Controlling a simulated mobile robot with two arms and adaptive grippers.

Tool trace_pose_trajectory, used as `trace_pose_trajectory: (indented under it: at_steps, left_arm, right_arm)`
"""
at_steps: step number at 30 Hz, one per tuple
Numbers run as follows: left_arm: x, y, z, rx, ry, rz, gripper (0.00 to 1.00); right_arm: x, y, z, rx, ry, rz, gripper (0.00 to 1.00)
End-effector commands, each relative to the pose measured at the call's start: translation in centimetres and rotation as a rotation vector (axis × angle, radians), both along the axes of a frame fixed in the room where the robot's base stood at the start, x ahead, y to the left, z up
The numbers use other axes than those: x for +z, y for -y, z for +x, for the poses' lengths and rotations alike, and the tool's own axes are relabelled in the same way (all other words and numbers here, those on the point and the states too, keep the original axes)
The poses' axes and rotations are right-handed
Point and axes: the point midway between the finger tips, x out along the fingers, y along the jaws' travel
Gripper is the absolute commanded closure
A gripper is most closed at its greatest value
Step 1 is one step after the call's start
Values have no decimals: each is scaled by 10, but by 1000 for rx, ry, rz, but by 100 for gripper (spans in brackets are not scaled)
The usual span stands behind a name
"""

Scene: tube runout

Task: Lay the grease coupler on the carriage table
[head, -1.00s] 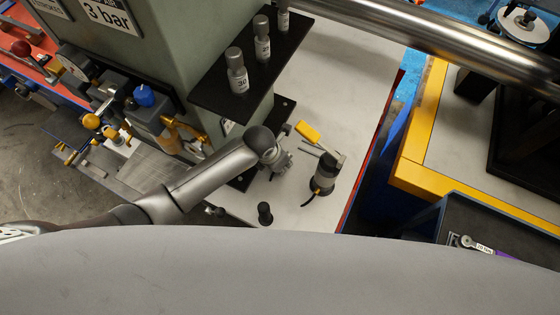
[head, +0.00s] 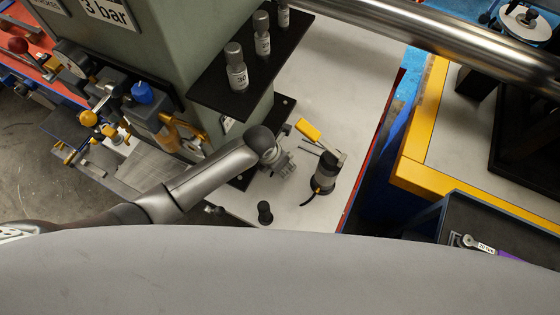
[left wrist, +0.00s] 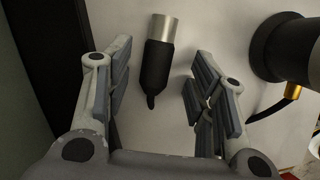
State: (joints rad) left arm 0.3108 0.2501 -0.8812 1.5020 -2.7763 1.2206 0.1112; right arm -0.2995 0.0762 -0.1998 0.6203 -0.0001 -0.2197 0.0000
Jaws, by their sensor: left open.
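A small black piece with a bright silver end and a narrow black tip (left wrist: 160,62) shows against the pale surface in the left wrist view; it appears to be the grease coupler. My left gripper (left wrist: 158,100) is open, with one finger on each side of this piece and gaps between. In the head view my left gripper (head: 287,163) is low over the pale surface (head: 345,65), and I cannot make out the piece there. A grey ribbed plate (head: 152,167) lies left of the column; I cannot tell whether it is the carriage table. My right gripper is not in view.
A dark cylinder with a hose (head: 324,178) stands just right of the left gripper, with a yellow-gripped part (head: 308,130) near it. A small black upright piece (head: 265,212) stands below. The green column (head: 180,60) and black shelf (head: 215,85) are close on the left.

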Motion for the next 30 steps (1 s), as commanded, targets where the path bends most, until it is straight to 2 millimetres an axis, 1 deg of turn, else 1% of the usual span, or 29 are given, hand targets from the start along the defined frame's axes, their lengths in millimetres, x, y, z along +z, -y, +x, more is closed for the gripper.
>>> trace_pose_trajectory:
  at_steps: [1, 6, 7, 17, 20, 30]
  left_arm:
    - [0, 0, 0, 0, 0, 0, 48]
    - [0, 0, 0, 0, 0, 0, 26]
    - [0, 0, 0, 0, 0, 0, 24]
    - [2, -1, 0, 0, 1, 1, 24]
    - [8, -1, 1, 1, 1, 1, 24]
    - [43, 0, 0, 0, 1, 2, 24]
  right_arm:
    - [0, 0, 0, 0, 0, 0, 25]
    - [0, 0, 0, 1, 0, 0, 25]
    - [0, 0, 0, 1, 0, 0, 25]
    - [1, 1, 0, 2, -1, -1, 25]
    - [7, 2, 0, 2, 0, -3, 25]
    - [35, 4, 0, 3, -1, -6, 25]
